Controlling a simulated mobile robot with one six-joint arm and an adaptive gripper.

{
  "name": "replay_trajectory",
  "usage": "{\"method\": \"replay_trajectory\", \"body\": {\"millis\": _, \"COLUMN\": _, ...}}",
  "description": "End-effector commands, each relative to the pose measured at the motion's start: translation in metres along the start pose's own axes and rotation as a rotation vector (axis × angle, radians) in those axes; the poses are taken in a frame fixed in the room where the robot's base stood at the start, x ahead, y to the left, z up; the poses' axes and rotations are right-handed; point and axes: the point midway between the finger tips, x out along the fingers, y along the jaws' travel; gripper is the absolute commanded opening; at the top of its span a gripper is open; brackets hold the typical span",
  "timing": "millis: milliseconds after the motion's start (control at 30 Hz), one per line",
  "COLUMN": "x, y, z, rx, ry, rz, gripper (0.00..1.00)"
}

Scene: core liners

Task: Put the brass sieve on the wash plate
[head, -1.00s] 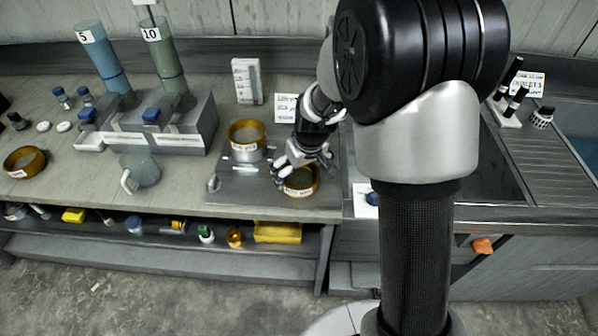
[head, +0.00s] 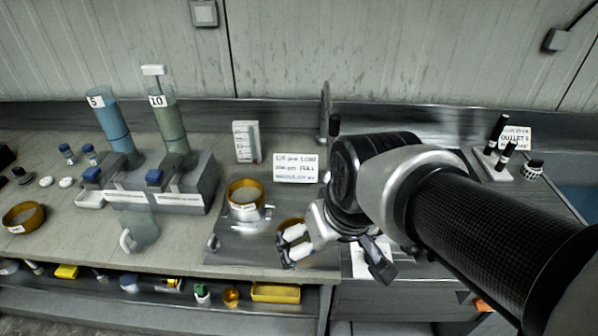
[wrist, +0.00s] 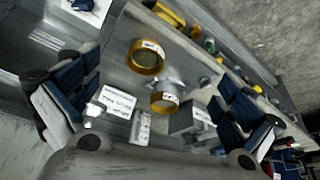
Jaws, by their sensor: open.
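A brass sieve (head: 287,224) with a pale label stands near the right front of a grey metal plate (head: 236,248), which looks like the wash plate. My gripper (head: 335,250) partly covers this sieve. A second brass-rimmed sieve (head: 245,192) sits on a silver base farther back on the plate. The wrist view shows the nearer sieve (wrist: 146,57) and the raised one (wrist: 166,98) between my spread, empty fingers, both apart from them. A third brass sieve (head: 23,217) stands at the far left of the bench. The labels are too small to read.
A grey block (head: 190,195) with blue and green tubes (head: 170,125) and a clear jug (head: 142,232) stand left of the plate. A tap (head: 325,105) rises behind my arm. A lower shelf holds small items.

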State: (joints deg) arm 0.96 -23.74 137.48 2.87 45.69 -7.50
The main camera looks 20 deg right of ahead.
Motion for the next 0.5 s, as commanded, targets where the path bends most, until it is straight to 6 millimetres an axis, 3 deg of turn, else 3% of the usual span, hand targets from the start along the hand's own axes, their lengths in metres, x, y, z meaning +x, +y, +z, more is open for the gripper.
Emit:
{"method": "replay_trajectory", "body": {"millis": 100, "x": -0.024, "y": -0.002, "z": 0.035, "rx": 0.035, "ry": 0.029, "rz": 0.016, "gripper": 1.00}}
{"method": "replay_trajectory", "body": {"millis": 200, "x": -0.033, "y": -0.002, "z": 0.057, "rx": 0.060, "ry": 0.039, "rz": 0.025, "gripper": 1.00}}
{"method": "replay_trajectory", "body": {"millis": 300, "x": -0.037, "y": -0.002, "z": 0.070, "rx": 0.074, "ry": 0.044, "rz": 0.032, "gripper": 1.00}}
{"method": "replay_trajectory", "body": {"millis": 500, "x": -0.039, "y": -0.002, "z": 0.075, "rx": 0.082, "ry": 0.045, "rz": 0.035, "gripper": 1.00}}
